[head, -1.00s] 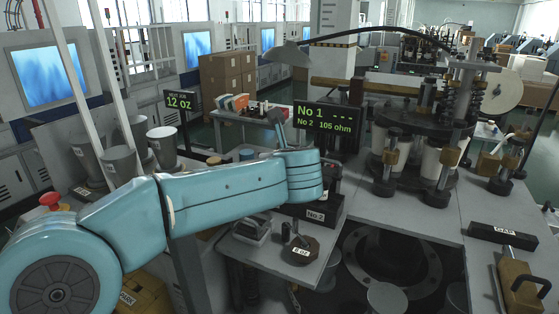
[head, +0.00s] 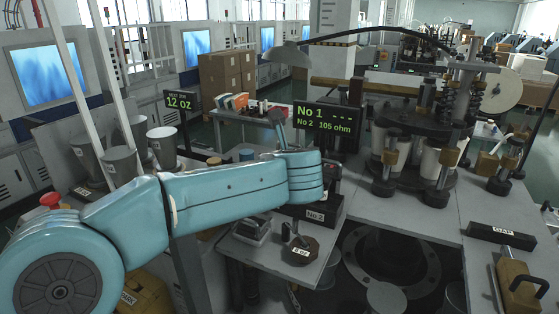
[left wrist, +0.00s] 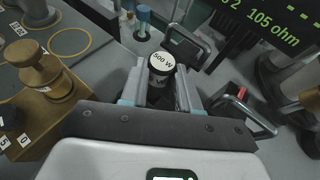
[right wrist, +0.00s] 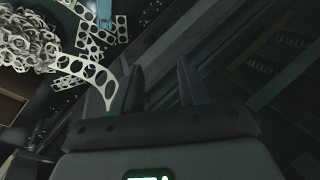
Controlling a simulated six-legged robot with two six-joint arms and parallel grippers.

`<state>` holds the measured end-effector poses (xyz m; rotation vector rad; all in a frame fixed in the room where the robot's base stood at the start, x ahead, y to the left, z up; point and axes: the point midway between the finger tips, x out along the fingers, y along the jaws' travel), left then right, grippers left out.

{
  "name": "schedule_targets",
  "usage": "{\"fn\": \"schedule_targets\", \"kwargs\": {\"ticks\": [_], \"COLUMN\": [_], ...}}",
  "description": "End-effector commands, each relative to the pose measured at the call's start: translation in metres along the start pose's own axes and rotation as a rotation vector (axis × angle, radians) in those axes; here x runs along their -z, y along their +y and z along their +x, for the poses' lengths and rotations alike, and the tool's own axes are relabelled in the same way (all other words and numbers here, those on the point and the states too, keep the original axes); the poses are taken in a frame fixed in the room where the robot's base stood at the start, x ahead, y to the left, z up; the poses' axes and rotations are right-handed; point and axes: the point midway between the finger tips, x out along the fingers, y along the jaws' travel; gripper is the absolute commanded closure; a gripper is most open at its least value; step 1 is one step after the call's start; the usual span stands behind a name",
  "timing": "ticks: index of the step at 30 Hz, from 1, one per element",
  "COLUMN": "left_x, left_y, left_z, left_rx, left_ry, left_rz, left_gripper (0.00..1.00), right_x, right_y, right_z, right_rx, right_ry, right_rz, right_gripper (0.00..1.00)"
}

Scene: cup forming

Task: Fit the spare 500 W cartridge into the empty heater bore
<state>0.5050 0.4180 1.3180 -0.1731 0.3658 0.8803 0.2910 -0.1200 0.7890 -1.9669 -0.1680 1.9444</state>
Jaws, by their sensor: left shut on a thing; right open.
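The spare cartridge (left wrist: 161,64) is a short cylinder with a white end marked 500 W and a dark band, seen in the left wrist view. My left gripper (left wrist: 160,92) is shut on it, one finger on each side. In the head view my left arm reaches across to a dark unit labelled No 2 (head: 316,215); its gripper and the cartridge cannot be made out there. The empty heater bore cannot be made out in any view. My right gripper (right wrist: 162,80) is open and empty, over a dark area with punched strip scrap.
A display (head: 325,118) reads No 1 with dashes and No 2 105 ohm. The cup turret (head: 425,165) is at right. A brass knobbed piece (left wrist: 42,75) stands left of my left gripper.

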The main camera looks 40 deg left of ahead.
Motion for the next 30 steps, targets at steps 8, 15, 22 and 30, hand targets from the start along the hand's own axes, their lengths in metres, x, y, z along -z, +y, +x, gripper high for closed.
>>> {"fn": "schedule_targets", "kwargs": {"ticks": [8, 15, 22, 30], "left_x": [0.003, 0.009, 0.014, 0.02], "left_y": [0.0, 0.0, 0.0, 0.0], "left_z": [0.001, 0.004, 0.006, 0.009], "left_rx": [0.0, 0.0, 0.0, 0.0], "left_ry": [-0.001, -0.001, -0.001, 0.0], "left_rz": [-0.001, -0.001, -0.001, -0.001], "left_gripper": [1.0, 1.0, 1.0, 1.0], "right_x": [0.0, 0.0, 0.0, 0.0], "right_y": [0.001, 0.003, 0.004, 0.006], "right_z": [0.003, 0.008, 0.012, 0.018], "right_rx": [0.0, 0.0, 0.0, 0.0], "right_ry": [0.0, 0.0, 0.0, 0.0], "right_rz": [0.0, 0.0, 0.0, 0.0], "right_gripper": [0.57, 0.57, 0.57, 0.57]}}
